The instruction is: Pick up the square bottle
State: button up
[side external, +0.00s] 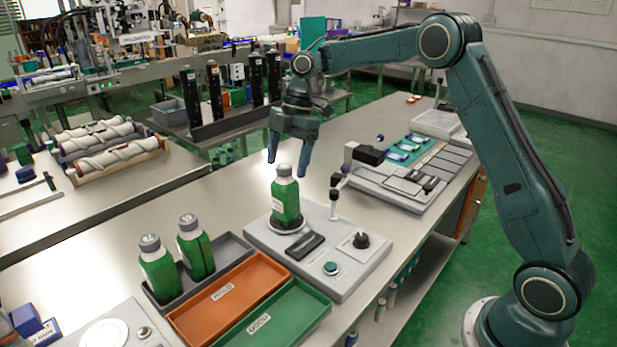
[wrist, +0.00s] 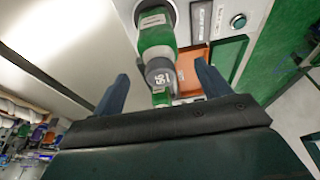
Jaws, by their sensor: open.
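A green square bottle (side external: 286,199) with a grey cap and a pale label stands upright on the round plate of a grey device (side external: 341,274). My gripper (side external: 287,166) is open and empty, pointing down just above and around the level of the bottle's cap in the side view. In the wrist view the bottle (wrist: 155,35) shows beyond and between the two fingers of my gripper (wrist: 161,92), with its cap towards me. Two similar green bottles (side external: 158,269) (side external: 194,247) stand in a dark grey tray (side external: 237,246) at the front left.
An orange tray (side external: 228,300) and a green tray (side external: 281,318) lie in front of the device. A grey panel with levers (side external: 410,180) stands behind it to the right. Bare bench (side external: 130,220) lies left of the bottle.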

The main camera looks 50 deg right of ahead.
aim_at(283, 179)
jog(key=shift+x, duration=2.65)
jog(key=shift+c, duration=0.5)
jog(key=shift+r, duration=0.1)
grip_shut()
jog(key=shift+r, duration=4.9)
